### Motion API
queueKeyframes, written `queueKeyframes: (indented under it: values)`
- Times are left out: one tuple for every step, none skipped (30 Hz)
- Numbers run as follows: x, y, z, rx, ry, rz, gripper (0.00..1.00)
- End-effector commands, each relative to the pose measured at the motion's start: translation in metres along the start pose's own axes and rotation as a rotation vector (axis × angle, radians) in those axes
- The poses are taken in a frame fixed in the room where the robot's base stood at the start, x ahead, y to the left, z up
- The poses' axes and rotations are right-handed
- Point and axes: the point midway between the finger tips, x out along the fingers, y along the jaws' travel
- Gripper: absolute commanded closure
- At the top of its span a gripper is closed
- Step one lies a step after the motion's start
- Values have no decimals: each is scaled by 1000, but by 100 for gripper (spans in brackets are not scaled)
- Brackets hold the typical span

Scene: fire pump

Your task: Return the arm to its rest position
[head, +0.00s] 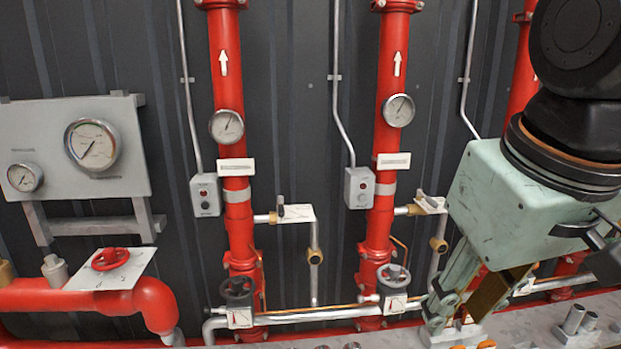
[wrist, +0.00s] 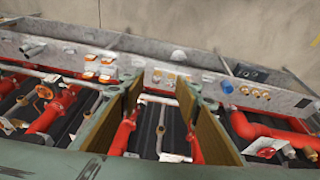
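My gripper (head: 466,308) hangs at the lower right of the head view, under the pale green box-shaped part of my arm, with its fingers pointing down. In the wrist view its two brown-padded fingers (wrist: 160,88) stand well apart, with nothing held between them. Red pipes and the grey panel show beyond the gap. The fingertips are in front of the lower pipework at the right; whether they touch anything cannot be told.
Red vertical pipes (head: 381,150) with gauges stand before a dark wall. A gauge board (head: 30,125) and a red valve wheel (head: 110,259) are at left. A grey ledge with fittings (head: 573,318) runs below my gripper.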

Motion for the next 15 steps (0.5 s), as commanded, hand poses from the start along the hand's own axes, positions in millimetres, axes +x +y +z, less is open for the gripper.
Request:
queueKeyframes:
  values:
    - [0, 1, 11, 20, 4, 2, 70]
    - [0, 2, 16, 31, 5, 2, 70]
    - [-1, 2, 24, 46, 7, 3, 70]
    - [-1, 3, 29, 58, 9, 4, 70]
    - [-1, 3, 35, 69, 9, 4, 70]
    - [-1, 3, 42, 84, 10, 5, 70]
    - [-1, 3, 47, 94, 12, 6, 70]
    - [-1, 4, 52, 104, 12, 7, 70]
    - [0, 4, 58, 118, 13, 7, 70]
    - [0, 4, 63, 127, 14, 8, 70]
    - [0, 4, 67, 135, 15, 8, 70]
    - [0, 4, 71, 144, 16, 9, 70]
    - [0, 4, 74, 150, 17, 9, 70]
    - [0, 4, 77, 156, 18, 9, 70]
    - [1, 4, 80, 162, 18, 10, 70]
